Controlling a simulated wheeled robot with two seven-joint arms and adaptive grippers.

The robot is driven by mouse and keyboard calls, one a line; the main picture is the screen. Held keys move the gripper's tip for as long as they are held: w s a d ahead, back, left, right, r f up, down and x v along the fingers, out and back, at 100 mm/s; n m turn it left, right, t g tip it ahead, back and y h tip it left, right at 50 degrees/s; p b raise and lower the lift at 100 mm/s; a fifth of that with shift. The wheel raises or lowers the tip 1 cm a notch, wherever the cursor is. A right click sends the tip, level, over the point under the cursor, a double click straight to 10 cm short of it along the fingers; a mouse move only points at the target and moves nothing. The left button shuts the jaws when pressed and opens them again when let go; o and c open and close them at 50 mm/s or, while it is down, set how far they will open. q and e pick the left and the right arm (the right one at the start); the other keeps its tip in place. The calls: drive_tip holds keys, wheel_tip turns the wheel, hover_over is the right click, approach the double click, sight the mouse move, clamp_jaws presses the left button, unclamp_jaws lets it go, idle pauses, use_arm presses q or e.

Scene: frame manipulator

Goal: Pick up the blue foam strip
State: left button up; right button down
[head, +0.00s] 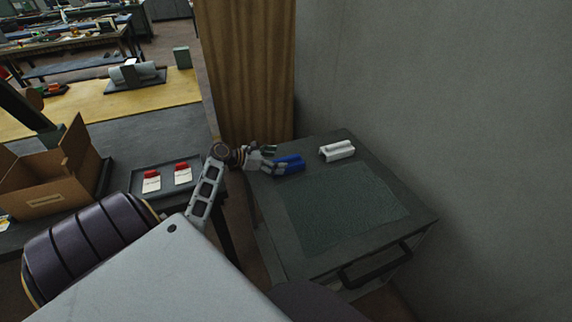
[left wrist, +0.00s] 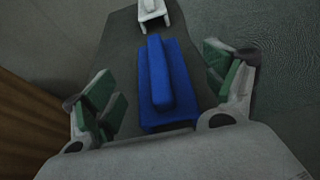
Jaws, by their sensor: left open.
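The blue foam strip (head: 290,163) lies on the dark top of a small cabinet (head: 400,203), near its far left edge. In the left wrist view the blue foam strip (left wrist: 160,82) shows a raised ridge along a flat base. My left gripper (head: 270,162) is beside the strip in the head view. In the left wrist view my left gripper (left wrist: 165,88) is open, with green-padded fingers on either side of the strip and gaps between. The strip is not gripped. My right gripper is not in view.
A grey wall (head: 440,90) borders the cabinet, with a brown curtain (head: 247,70) behind. A black tray (head: 165,180) and cardboard box (head: 48,180) stand left.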

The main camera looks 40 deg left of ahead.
sight(286, 161)
use_arm(q)
drive_tip(key=shift+w+d+f, duration=0.15)
drive_tip(key=shift+w+f, duration=0.15)
drive_tip(key=b+x, duration=0.1)
drive_tip(key=x, duration=0.2)
drive_tip(key=shift+w+f, duration=0.15)
drive_tip(key=shift+f, duration=0.15)
drive_tip(key=shift+w+d+f, duration=0.1)
drive_tip(key=shift+w+d, duration=0.05)
drive_tip(key=shift+w, duration=0.1)
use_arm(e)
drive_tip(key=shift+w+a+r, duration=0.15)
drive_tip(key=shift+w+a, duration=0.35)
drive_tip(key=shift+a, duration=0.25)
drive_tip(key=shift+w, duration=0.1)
use_arm(q)
drive_tip(key=c, duration=0.7)
drive_tip(key=shift+s, duration=0.1)
drive_tip(key=shift+c, duration=0.7)
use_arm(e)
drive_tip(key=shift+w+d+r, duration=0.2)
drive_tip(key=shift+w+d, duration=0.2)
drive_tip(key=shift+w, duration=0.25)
